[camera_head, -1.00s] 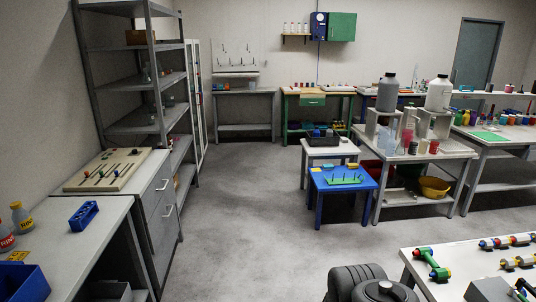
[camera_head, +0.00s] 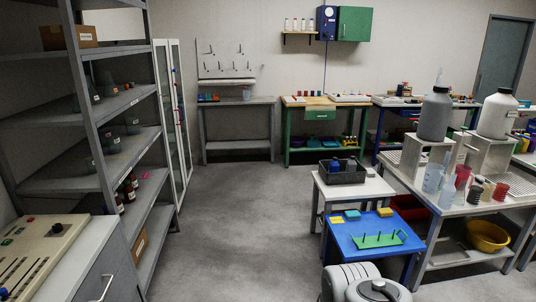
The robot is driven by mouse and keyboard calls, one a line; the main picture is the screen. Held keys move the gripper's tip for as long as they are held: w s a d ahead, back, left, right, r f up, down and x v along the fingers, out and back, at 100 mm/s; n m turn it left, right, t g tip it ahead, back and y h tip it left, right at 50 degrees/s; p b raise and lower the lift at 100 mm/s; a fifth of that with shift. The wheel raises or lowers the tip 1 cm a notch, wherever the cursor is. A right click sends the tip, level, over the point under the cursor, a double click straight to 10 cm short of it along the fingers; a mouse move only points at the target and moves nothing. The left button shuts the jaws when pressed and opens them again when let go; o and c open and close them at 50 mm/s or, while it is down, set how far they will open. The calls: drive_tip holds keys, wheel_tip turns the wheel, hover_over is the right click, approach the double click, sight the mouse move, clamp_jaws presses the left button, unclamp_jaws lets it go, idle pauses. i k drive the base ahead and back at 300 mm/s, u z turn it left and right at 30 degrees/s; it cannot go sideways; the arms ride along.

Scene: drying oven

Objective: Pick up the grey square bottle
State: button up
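A dark grey bottle (camera_head: 434,117) with a narrow neck and pale top stands upright on a white stand on the right-hand table. I cannot tell from here whether its body is square. A white bottle (camera_head: 498,115) stands on a similar stand to its right. Grey rounded parts of my own arm show at the bottom edge. My gripper's fingers are not in view, so its state does not show.
A low blue table (camera_head: 350,236) with a green rack stands before a white table (camera_head: 326,187) bearing a black crate (camera_head: 342,172). The right-hand table (camera_head: 460,207) holds beakers and cups. Shelves (camera_head: 60,187) line the left. The central floor (camera_head: 235,220) is clear.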

sight(351, 164)
drive_tip(key=i, duration=4.5)
drive_tip(key=z, duration=0.9)
